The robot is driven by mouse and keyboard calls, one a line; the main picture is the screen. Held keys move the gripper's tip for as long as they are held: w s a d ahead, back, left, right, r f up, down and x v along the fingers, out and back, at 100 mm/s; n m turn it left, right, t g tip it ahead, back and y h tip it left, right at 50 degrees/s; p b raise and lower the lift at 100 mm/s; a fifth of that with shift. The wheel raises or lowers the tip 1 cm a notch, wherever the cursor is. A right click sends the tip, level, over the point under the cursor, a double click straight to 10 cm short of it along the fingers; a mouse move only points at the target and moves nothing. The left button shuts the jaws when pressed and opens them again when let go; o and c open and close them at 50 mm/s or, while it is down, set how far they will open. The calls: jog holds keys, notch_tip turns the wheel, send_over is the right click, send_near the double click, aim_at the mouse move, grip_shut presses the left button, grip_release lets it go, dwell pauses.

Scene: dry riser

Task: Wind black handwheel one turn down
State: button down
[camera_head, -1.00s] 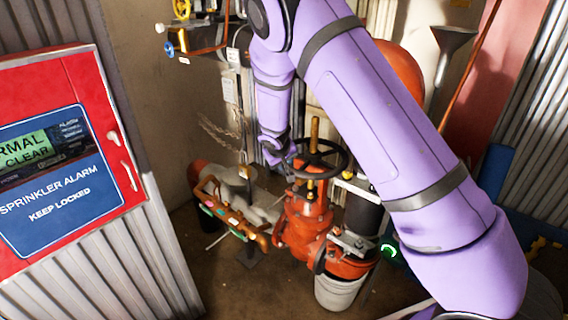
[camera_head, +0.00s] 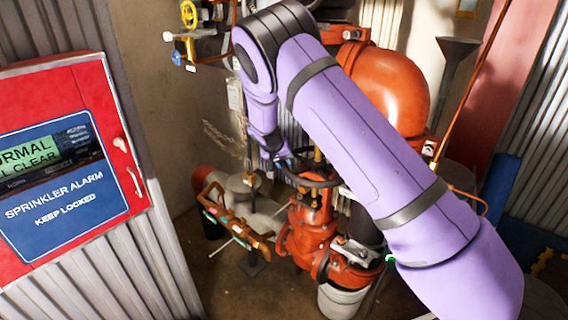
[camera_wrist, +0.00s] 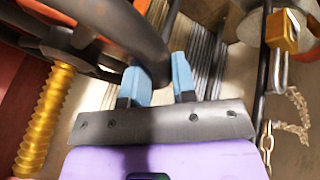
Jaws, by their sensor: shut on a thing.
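The black handwheel (camera_head: 318,184) sits on top of the red valve (camera_head: 305,235), partly hidden behind my arm in the head view. In the wrist view its thick dark rim (camera_wrist: 140,38) comes in from the upper left, with the hub and spokes at the left. A threaded brass stem (camera_wrist: 46,118) stands beside the hub. My gripper (camera_wrist: 157,80) has its two blue fingers on either side of the rim and is shut on it. In the head view my gripper (camera_head: 284,164) is at the wheel's left side.
A red sprinkler alarm cabinet (camera_head: 70,170) stands at the left. A large red vessel (camera_head: 385,90) is behind my arm. A brass padlock (camera_wrist: 284,32) and chain (camera_wrist: 290,130) hang at the right of the wrist view.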

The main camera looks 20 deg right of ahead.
jog(key=c, duration=0.9)
grip_release()
jog(key=shift+r, duration=0.1)
jog(key=s+a+r, duration=0.1)
jog(key=s+a, duration=0.1)
jog(key=a, duration=0.2)
jog(key=s+a+r, duration=0.1)
jog(key=s+a, duration=0.2)
jog(key=a, duration=0.1)
jog(key=s+a+r, duration=0.2)
jog(key=a, duration=0.2)
jog(key=shift+s+a+r, duration=0.1)
jog(key=shift+s+a, duration=0.1)
jog(key=shift+a, duration=0.05)
